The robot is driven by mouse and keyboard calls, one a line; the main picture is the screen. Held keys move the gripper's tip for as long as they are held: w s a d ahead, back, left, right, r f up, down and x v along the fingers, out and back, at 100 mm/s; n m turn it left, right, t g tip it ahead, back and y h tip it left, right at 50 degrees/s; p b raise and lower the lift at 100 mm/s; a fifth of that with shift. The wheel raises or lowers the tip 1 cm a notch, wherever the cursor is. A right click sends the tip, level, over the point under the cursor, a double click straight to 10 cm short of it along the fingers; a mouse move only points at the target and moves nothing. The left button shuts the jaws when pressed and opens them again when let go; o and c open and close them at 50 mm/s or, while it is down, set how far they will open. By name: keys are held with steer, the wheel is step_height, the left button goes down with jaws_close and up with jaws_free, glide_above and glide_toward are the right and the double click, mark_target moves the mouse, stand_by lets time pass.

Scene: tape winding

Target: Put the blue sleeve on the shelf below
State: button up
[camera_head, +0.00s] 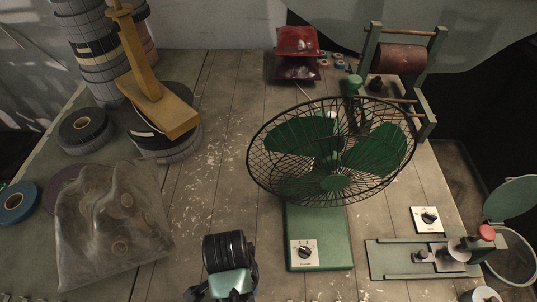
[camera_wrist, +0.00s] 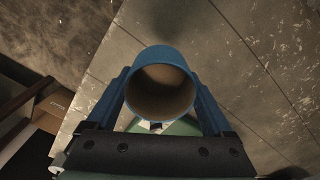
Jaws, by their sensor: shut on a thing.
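The blue sleeve (camera_wrist: 160,53) is a short hollow tube, seen end-on in the wrist view with its open mouth towards the camera and a brownish inside. My gripper (camera_wrist: 161,84) is shut on it, with one blue finger on each side. The sleeve is above the worn tabletop (camera_wrist: 185,30), near an edge. A green surface shows partly behind the sleeve and fingers. I do not make out the sleeve or my gripper in the head view. The shelf below cannot be clearly identified in either view.
In the wrist view, floor and a dark frame with a brown panel (camera_wrist: 50,105) lie left of the table edge.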

steer(key=w+d+r+n, duration=0.3)
steer(key=w+d+n, duration=0.2)
steer(key=n, duration=0.6)
steer(key=shift+d+r+n, duration=0.4)
steer(key=shift+d, duration=0.1)
steer(key=shift+s, duration=0.1)
